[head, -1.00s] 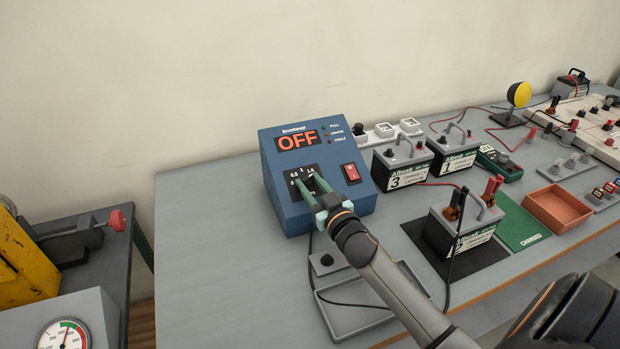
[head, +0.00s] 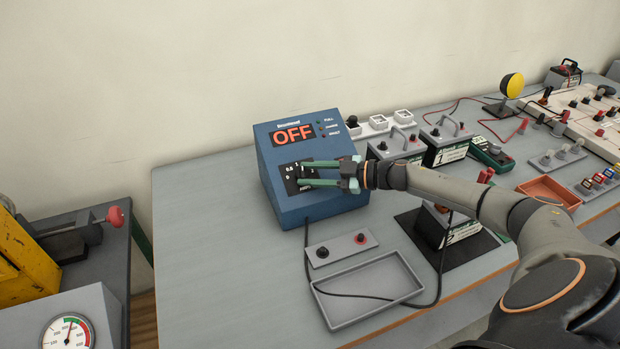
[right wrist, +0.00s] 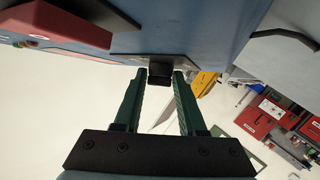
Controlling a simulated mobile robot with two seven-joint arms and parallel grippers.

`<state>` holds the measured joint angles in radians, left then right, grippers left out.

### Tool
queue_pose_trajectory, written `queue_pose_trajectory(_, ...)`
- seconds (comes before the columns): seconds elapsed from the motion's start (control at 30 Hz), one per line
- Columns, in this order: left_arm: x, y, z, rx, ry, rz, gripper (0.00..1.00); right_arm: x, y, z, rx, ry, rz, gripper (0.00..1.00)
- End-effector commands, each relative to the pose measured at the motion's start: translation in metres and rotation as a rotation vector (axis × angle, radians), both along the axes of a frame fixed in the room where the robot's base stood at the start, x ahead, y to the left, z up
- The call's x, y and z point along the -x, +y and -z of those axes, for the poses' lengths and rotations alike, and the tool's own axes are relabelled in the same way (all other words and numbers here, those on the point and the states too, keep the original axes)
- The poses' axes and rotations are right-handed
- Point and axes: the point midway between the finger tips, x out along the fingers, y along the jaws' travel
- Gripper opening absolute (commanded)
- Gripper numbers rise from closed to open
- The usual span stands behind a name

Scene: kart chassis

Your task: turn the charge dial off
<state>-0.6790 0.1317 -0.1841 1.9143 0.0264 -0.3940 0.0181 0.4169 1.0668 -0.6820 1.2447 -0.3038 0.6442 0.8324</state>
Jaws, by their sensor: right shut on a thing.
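The blue charger box (head: 315,207) stands on the bench in the head view, its display (head: 293,134) reading OFF in red. Below the display is a black dial plate (head: 289,182) with white marks. My right gripper (head: 302,173) reaches in from the right, its green fingers at the plate. In the right wrist view the fingers (right wrist: 159,75) are closed on the black knob of the charge dial (right wrist: 160,79), one on each side. The fingers hide much of the dial in the head view, so I cannot read its pointer. My left gripper is not in view.
Batteries with grey handles (head: 443,149) stand right of the charger, and another (head: 445,228) sits under my right forearm. The bench left of the charger is clear.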

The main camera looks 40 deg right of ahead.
Motion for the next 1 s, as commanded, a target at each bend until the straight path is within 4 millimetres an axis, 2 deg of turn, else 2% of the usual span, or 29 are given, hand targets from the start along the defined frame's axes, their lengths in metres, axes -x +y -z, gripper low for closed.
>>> queue_pose_trajectory(0.5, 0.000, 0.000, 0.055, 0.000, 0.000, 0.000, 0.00, -0.010, -0.004, 0.000, 0.222, 0.046, -0.423, 0.00)
queue_pose_trajectory(1.0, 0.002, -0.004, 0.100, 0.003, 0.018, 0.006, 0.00, -0.012, -0.002, -0.003, 0.334, 0.076, -0.652, 0.00)
